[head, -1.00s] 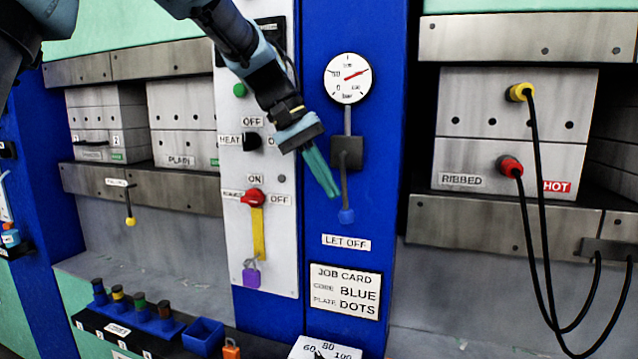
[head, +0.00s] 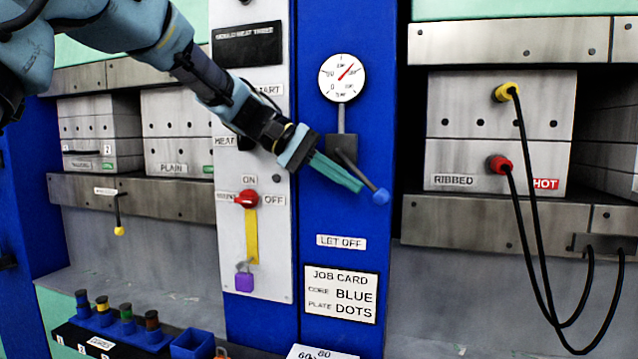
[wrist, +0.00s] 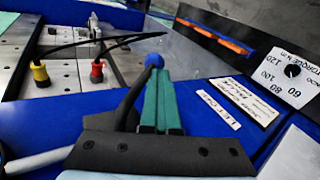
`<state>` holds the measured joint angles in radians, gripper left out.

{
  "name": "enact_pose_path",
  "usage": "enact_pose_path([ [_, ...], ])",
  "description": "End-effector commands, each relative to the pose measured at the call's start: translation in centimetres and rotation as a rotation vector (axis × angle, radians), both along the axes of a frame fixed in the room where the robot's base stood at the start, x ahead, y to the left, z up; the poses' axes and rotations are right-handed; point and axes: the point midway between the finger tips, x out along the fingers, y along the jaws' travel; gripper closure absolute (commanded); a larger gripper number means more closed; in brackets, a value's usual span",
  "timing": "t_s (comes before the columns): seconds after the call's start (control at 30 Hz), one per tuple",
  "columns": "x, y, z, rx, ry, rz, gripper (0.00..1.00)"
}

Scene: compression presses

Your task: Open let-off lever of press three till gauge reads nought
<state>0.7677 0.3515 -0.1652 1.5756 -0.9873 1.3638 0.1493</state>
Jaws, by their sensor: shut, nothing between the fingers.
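The let-off lever (head: 360,174) is a dark rod with a blue ball end (head: 381,196), on the blue column above the LET OFF label (head: 341,242). It is swung out, sloping down to the right. My gripper (head: 361,187) is shut and empty, its teal fingers reaching from the left to just under the lever, seemingly against it. In the wrist view the blue ball (wrist: 154,60) sits by the fingertips (wrist: 161,73), with the rod along their left side. The round gauge (head: 342,78) above has a red needle pointing up and right, off nought.
Left is a white panel with a red switch (head: 247,199), yellow strip and purple padlock (head: 244,281). Right is a press with a RIBBED plate marked HOT (head: 545,184) and hanging black cables (head: 545,290). A job card (head: 341,293) is below. Coloured plugs (head: 126,314) stand lower left.

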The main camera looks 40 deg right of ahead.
Motion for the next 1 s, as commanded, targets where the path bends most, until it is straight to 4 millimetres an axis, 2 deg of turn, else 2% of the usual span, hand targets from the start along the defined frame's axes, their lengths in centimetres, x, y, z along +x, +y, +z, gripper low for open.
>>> enact_pose_path([
  [1.0, -0.74, -0.47, 0.47, -0.001, -0.001, -0.001, 1.0],
])
